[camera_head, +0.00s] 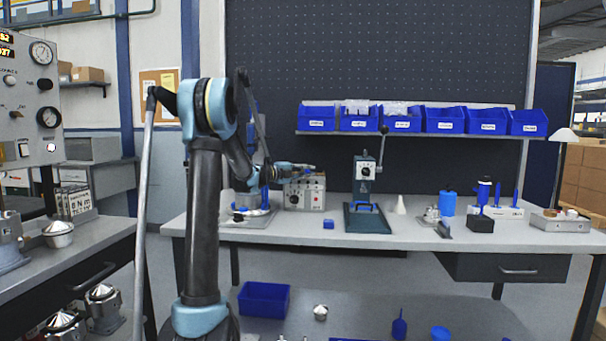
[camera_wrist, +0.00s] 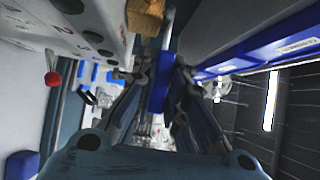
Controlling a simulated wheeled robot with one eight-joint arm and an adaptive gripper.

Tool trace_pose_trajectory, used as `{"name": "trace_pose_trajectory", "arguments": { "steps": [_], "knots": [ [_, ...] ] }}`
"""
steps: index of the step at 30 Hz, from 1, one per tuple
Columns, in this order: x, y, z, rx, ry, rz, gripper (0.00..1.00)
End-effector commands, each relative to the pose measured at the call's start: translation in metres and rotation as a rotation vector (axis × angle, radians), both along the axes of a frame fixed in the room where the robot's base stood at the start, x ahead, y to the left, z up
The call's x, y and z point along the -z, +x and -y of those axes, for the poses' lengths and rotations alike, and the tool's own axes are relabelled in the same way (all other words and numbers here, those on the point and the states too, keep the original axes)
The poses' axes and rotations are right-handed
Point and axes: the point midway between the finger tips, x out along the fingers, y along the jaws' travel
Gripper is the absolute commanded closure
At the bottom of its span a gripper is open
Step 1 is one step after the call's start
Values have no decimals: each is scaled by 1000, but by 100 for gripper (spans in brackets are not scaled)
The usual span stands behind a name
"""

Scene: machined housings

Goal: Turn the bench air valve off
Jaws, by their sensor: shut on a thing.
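My gripper (camera_head: 298,171) reaches over the bench, at the top of a grey control box (camera_head: 291,197) with a dial and a red button. In the wrist view, my gripper's fingers (camera_wrist: 160,85) are shut on a narrow blue piece (camera_wrist: 157,92) that looks like the valve's handle. In the head view, a bit of blue shows at the fingertips. The valve body and the handle's angle are mostly hidden by the fingers. The grey box (camera_wrist: 75,25) with its red knob fills the upper left of the wrist view.
A press (camera_head: 366,170) with a lever stands right of the box. A small blue block (camera_head: 328,224) lies in front. Blue bins (camera_head: 402,120) line a shelf behind. A fixture (camera_head: 250,217) sits on the bench at left. Open bench top lies along the front edge.

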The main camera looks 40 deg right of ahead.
Motion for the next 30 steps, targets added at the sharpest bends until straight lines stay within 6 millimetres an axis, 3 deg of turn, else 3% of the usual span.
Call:
{"name": "trace_pose_trajectory", "arguments": {
  "steps": [5, 6, 7, 17, 24, 26, 30],
  "knots": [
    [3, -1, 0, 0, 4, 4, 100],
    [3, -1, 0, 0, 4, 4, 86],
    [3, -1, 0, 0, 4, 4, 79],
    [-1, -1, 0, 0, 2, 1, 78],
    [-28, 0, 0, -1, 1, 1, 78],
    [-38, 0, 0, -1, 0, 0, 66],
    [-64, 1, -1, -3, -3, -1, 29]
  ]
}}
